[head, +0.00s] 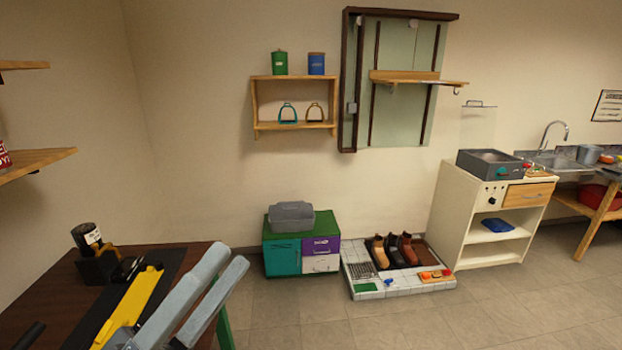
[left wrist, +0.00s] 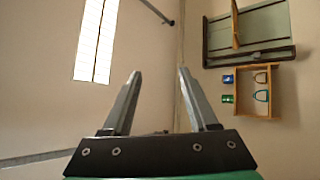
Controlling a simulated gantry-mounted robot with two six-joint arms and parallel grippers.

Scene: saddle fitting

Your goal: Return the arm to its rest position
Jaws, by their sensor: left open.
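My left gripper (head: 230,256) shows at the lower left of the head view, its two pale grey fingers parallel and pointing up and right. It is in front of the dark wooden table (head: 40,300) and overlaps its right edge in the picture. In the left wrist view, the left gripper (left wrist: 158,73) has its two fingers well apart, with only bare wall between them. It is open and empty. My right gripper is in neither view.
A black bottle (head: 88,240) and a yellow piece (head: 135,305) on a black mat are on the table. A small wall shelf (head: 292,128) holds stirrups and canisters. A low cabinet (head: 300,262) and a tiled tray with boots (head: 420,288) stand on the floor. The front floor is clear.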

